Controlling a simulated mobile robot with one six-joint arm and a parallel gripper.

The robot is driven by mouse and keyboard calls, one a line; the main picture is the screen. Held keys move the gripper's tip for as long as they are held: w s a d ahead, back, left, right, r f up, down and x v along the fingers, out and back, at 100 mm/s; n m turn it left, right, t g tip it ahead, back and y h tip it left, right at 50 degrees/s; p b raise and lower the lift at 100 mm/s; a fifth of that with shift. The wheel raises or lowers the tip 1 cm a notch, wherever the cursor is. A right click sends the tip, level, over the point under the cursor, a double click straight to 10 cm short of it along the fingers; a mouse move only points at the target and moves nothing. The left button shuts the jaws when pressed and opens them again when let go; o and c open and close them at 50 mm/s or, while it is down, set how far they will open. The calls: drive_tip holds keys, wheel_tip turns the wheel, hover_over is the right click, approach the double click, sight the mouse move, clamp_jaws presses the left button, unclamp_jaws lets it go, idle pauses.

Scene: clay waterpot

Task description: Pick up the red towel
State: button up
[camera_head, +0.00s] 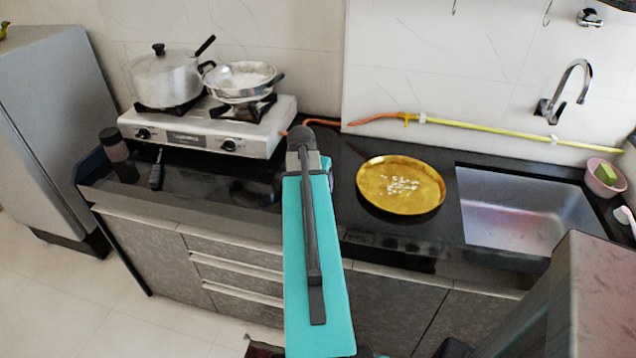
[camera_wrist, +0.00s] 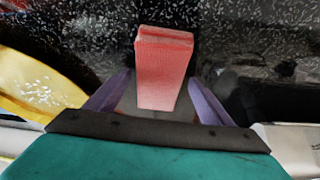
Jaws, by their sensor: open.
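The red towel (camera_wrist: 165,72) is a folded block with a ribbed top edge, in the middle of the wrist view over the dark speckled counter. My gripper (camera_wrist: 159,79) is open, with one purple finger on each side of the towel. Dark gaps show between the towel and both fingertips, and nothing is gripped. In the head view my teal arm reaches down to the counter between stove and plate, and it hides the fingers and the towel there.
A golden plate (camera_head: 401,186) with white grains lies right of my arm. A white stove (camera_head: 215,129) with a pot (camera_head: 164,78) and a pan (camera_head: 240,76) stands left. A sink (camera_head: 525,212) is further right. An orange and yellow hose (camera_head: 480,127) runs along the wall.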

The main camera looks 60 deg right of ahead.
drive_tip(key=shift+c, duration=0.4)
drive_tip(key=c, duration=1.1)
drive_tip(key=shift+r, duration=0.2)
drive_tip(key=shift+r+b, duration=0.55)
drive_tip(key=shift+r, duration=1.1)
drive_tip(key=s+a, duration=0.2)
drive_tip(key=s+a+b, duration=0.1)
drive_tip(key=s+a, duration=0.1)
drive_tip(key=s, duration=0.1)
drive_tip(key=shift+a+r, duration=0.2)
drive_tip(key=shift+a, duration=0.05)
drive_tip(key=shift+s+a+r, duration=0.1)
drive_tip(key=shift+s+a, duration=0.2)
drive_tip(key=shift+s, duration=0.1)
drive_tip(key=shift+w+d+b, duration=0.1)
drive_tip(key=shift+d+b, duration=0.05)
drive_tip(key=shift+b, duration=1.25)
drive_tip(key=shift+s+a+b, duration=0.25)
drive_tip(key=shift+s+b, duration=0.1)
drive_tip(key=shift+b, duration=0.9)
